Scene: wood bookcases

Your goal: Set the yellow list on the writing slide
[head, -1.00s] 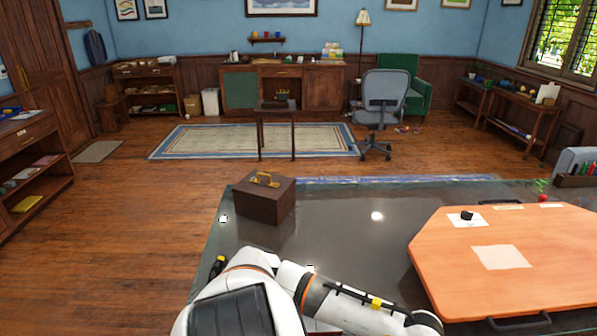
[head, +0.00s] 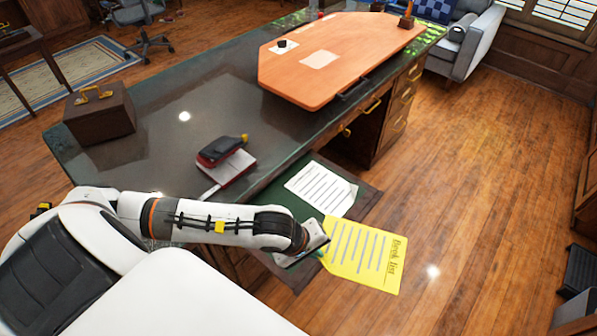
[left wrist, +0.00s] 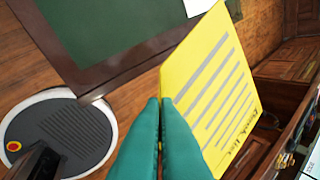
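The yellow list (head: 362,258), a sheet with grey lines and a printed title, shows in the head view past the near right edge of the writing slide. It also shows in the left wrist view (left wrist: 215,85). My left gripper (head: 321,250) is shut on one end of it; the teal fingertips (left wrist: 160,102) pinch its edge in the wrist view. The writing slide (head: 268,197), a green panel with a brown frame, sticks out from the desk. It also shows in the wrist view (left wrist: 95,30), beside the held sheet. My right gripper is not in view.
A white lined sheet (head: 320,190) lies on the slide. A red book with a dark object (head: 228,160) sits on the desk (head: 165,100) near the slide. A brown box (head: 100,118) and an orange board (head: 350,45) are also on the desk. Open floor lies right.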

